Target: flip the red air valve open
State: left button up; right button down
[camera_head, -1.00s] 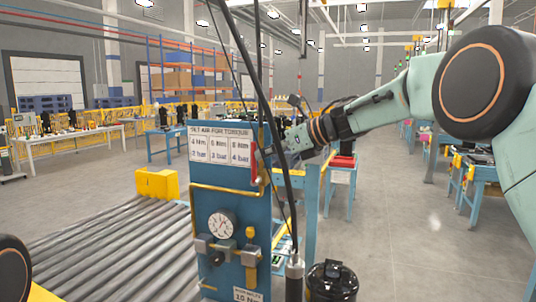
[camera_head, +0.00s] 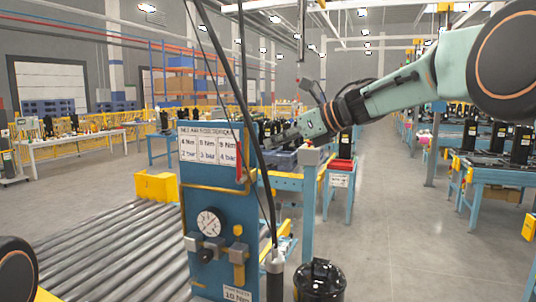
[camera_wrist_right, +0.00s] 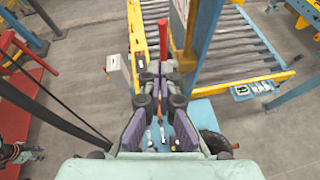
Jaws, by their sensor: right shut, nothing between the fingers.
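The red air valve handle (camera_head: 239,168) stands roughly upright at the right edge of the blue panel (camera_head: 226,203). In the right wrist view a red bar (camera_wrist_right: 163,40), seemingly this handle, lies just beyond the fingertips. My right gripper (camera_head: 272,141) is to the right of the handle and a little higher, behind a black hose. In the wrist view its fingers (camera_wrist_right: 162,82) are together with nothing between them. Whether they touch the handle cannot be told. The valve body is not clear. My left gripper is not in view.
A black hose (camera_head: 258,150) hangs in front of the panel's right side. The panel carries a pressure gauge (camera_head: 210,222) and setting cards (camera_head: 206,150). A roller conveyor (camera_head: 110,255) lies left, a black bin (camera_head: 319,281) right. Open floor (camera_head: 400,240) is on the right.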

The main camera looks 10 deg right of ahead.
jog(key=shift+s+d+r, duration=0.45)
jog(key=shift+r, duration=0.2)
jog(key=shift+s+d+r, duration=0.4)
jog(key=shift+d+r, duration=0.05)
jog(key=shift+r, duration=0.2)
jog(key=shift+s+d+r, duration=0.45)
jog(key=shift+r, duration=0.2)
jog(key=shift+w+a, duration=0.1)
jog(key=shift+f, duration=0.15)
